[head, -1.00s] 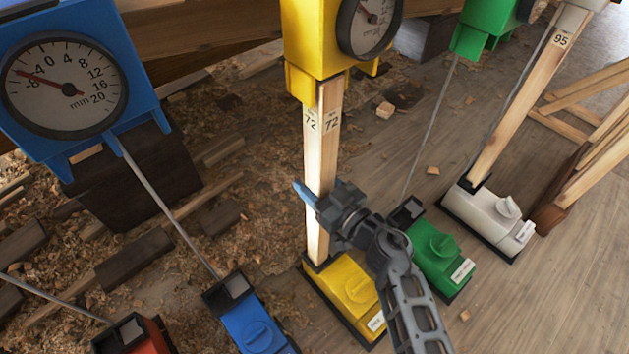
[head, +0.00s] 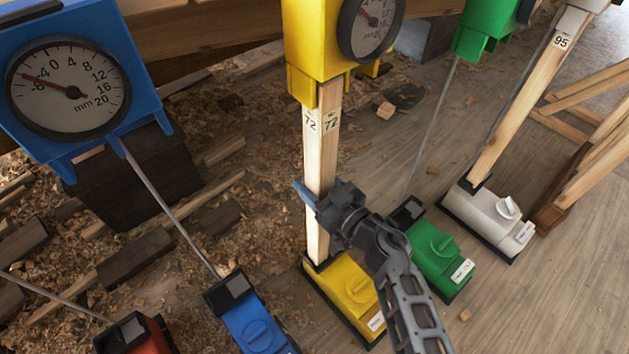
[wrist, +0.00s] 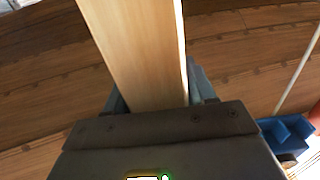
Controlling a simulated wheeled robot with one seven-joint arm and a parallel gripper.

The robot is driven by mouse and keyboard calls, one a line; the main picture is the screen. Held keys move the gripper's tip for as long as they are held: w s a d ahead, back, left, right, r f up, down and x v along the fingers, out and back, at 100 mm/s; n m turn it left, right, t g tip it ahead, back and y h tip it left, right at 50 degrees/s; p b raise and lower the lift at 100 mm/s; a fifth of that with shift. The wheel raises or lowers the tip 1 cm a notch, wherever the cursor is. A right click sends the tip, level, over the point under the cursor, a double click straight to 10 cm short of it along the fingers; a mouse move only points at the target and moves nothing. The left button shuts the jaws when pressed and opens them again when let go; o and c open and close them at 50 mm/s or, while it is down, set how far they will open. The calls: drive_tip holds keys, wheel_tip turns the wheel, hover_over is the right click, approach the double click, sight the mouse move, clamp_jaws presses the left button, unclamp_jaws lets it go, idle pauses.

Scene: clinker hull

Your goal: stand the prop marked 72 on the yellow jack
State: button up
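The prop marked 72 (head: 321,165) is a pale wooden post. It stands nearly upright, its foot at the black socket of the yellow jack (head: 349,291) and its top up at the yellow gauge box (head: 312,40). Whether its top presses on the box cannot be told. My gripper (head: 318,200) is at the lower half of the prop, with a blue fingertip showing at its left side. In the wrist view the prop (wrist: 140,50) runs between the two fingers (wrist: 158,95), which sit close against both sides. The prop's foot is partly hidden.
The green jack (head: 440,258) is close right of my arm; the blue jack (head: 250,318) and red jack (head: 135,335) are left. A prop marked 95 (head: 525,95) stands on the white jack (head: 490,222). Thin rods slant up from several jacks. Shavings and wood blocks litter the floor.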

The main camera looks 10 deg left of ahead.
sight(327, 194)
drive_tip(key=o, duration=0.5)
drive_tip(key=shift+c, duration=0.2)
drive_tip(key=shift+f, duration=0.1)
drive_tip(key=p+v, duration=0.3)
drive_tip(key=v, duration=0.3)
drive_tip(key=shift+s+d, duration=0.2)
drive_tip(key=shift+d, duration=0.05)
drive_tip(key=shift+s+d, duration=0.4)
drive_tip(key=shift+d, duration=0.05)
drive_tip(key=shift+d+p, duration=0.1)
drive_tip(key=shift+p, duration=0.2)
drive_tip(key=shift+p+v, duration=1.45)
drive_tip(key=shift+v, duration=0.95)
drive_tip(key=shift+s, duration=0.1)
